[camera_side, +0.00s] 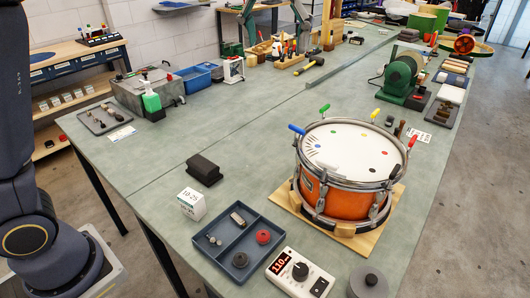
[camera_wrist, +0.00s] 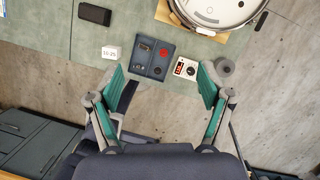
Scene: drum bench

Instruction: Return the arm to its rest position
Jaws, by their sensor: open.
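My gripper (camera_wrist: 163,92) shows in the wrist view with its two green-padded fingers spread wide and nothing between them. It hangs high, with the bench's front edge and the floor below it. In the side view the gripper is out of frame; only a dark part of my arm stands at the left edge. The orange snare drum (camera_side: 345,178) sits upright on a wooden board (camera_side: 330,236), with coloured drum keys standing around its rim. The drum also shows, cut off, at the top of the wrist view (camera_wrist: 215,12).
A green machine (camera_side: 403,72) stands farther back. The bench's left middle is clear.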

